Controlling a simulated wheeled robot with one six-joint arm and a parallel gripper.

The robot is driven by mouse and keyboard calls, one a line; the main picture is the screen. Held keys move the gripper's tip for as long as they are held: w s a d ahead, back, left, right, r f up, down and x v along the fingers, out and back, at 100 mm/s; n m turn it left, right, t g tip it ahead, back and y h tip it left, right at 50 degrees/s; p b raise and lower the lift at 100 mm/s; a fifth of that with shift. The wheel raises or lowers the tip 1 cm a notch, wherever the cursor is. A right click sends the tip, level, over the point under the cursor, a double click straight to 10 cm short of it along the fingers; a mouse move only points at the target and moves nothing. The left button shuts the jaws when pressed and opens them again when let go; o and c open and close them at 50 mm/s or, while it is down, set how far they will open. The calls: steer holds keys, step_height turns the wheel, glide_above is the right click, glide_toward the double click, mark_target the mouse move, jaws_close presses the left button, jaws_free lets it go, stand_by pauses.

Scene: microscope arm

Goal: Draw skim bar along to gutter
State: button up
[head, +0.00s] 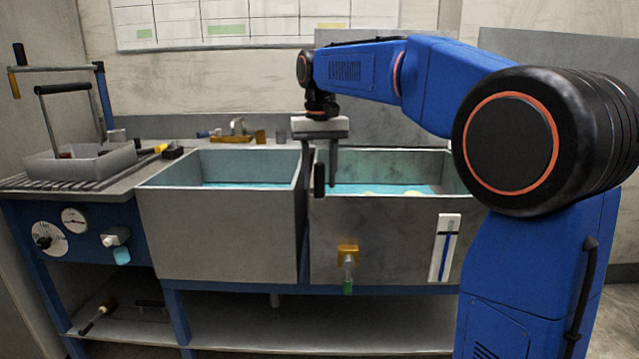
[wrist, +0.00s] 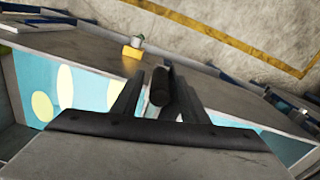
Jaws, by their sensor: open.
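A dark upright bar (head: 319,180), which looks like the skim bar's handle, stands at the left end of the right basin (head: 400,225). In the wrist view the dark bar (wrist: 160,87) shows between my two fingers, with gaps beside it. My gripper (head: 320,163) points down over the left part of the right basin. Its fingers are apart in the wrist view (wrist: 158,100), and I see no grip on the bar. The water holds pale yellow patches (wrist: 42,106). The bar's lower part is hidden, and I cannot make out the gutter.
The left basin (head: 218,235) stands beside the right one. A brass tap (head: 347,252) and a white gauge (head: 444,247) are on the right basin's front. A grey tray (head: 80,162) sits on the left drainer. My arm covers the right side.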

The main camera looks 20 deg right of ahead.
steer(key=shift+f, duration=0.85)
jaws_close()
steer(key=shift+d, duration=0.1)
steer(key=s+d, duration=0.4)
steer(key=d, duration=0.9)
steer(key=s+d, duration=0.5)
steer(key=d, duration=0.9)
steer(key=s+d, duration=0.4)
steer(key=d, duration=0.9)
steer(key=shift+s+d, duration=0.15)
steer(key=shift+d, duration=0.2)
jaws_free()
